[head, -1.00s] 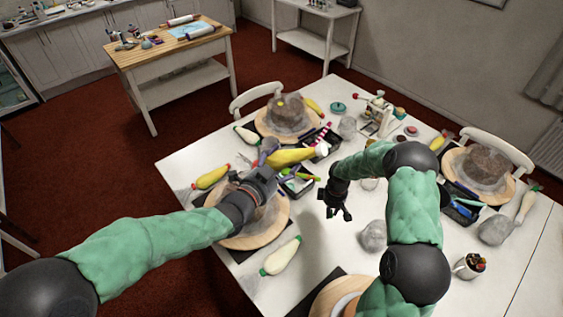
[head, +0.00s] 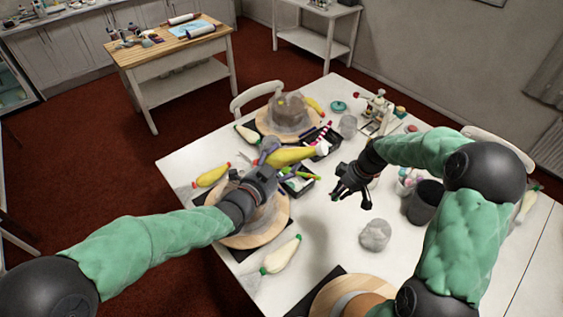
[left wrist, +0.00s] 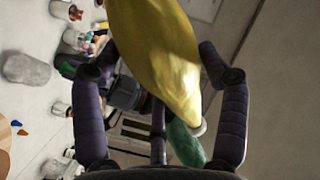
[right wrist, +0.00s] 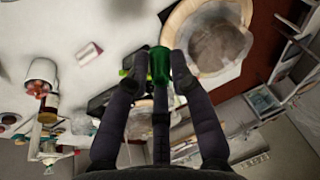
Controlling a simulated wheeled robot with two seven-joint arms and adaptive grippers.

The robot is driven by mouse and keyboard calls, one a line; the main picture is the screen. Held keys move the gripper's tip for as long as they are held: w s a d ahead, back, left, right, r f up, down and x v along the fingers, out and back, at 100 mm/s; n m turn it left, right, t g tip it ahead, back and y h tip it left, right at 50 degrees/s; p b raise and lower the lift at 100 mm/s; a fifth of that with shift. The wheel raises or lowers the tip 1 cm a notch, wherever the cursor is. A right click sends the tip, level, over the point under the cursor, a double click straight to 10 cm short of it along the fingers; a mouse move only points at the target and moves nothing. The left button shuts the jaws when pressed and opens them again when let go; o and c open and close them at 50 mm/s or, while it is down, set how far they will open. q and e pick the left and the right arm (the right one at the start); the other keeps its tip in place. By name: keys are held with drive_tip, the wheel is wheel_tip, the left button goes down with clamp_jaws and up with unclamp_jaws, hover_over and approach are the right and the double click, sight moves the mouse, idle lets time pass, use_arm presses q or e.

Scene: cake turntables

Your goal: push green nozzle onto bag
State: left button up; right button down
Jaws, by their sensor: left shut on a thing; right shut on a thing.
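The yellow piping bag (head: 290,156) is held by my left gripper (head: 268,168) above the turntable at the left of the table. Its large yellow body also fills the upper middle of the left wrist view (left wrist: 160,50), with its narrower end toward the lower right. My right gripper (head: 350,195) is over the middle of the table, to the right of the bag and apart from it. In the right wrist view, the green nozzle (right wrist: 159,65) stands between its two fingertips, gripped. The nozzle cannot be made out in the head view.
A turntable (head: 270,232) lies under my left gripper; another, with a grey cake (head: 288,112), stands behind. A black tray of tools (head: 298,182) sits between the grippers. Another piping bag (head: 281,255) and a grey lump (head: 375,235) lie nearer.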

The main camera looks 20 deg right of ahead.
sight(325, 148)
drive_tip(key=s+a+r+m+t+y, duration=0.1)
drive_tip(key=s+r+t+y, duration=0.25)
drive_tip(key=r, duration=1.15)
drive_tip(key=s+a+r+m+t+y, duration=0.2)
drive_tip(key=s+r, duration=0.2)
drive_tip(key=r, duration=1.2)
drive_tip(key=x, duration=0.5)
drive_tip(key=shift+w+d+f, duration=0.1)
drive_tip(key=shift+w+d, duration=0.05)
drive_tip(key=shift+w, duration=0.05)
drive_tip(key=shift+w+a+f+h, duration=0.25)
drive_tip(key=shift+a+f, duration=0.05)
drive_tip(key=shift+w+a+f, duration=0.35)
drive_tip(key=c, duration=1)
unclamp_jaws()
drive_tip(key=v, duration=1.2)
drive_tip(key=shift+r, duration=0.1)
drive_tip(key=shift+w, duration=0.1)
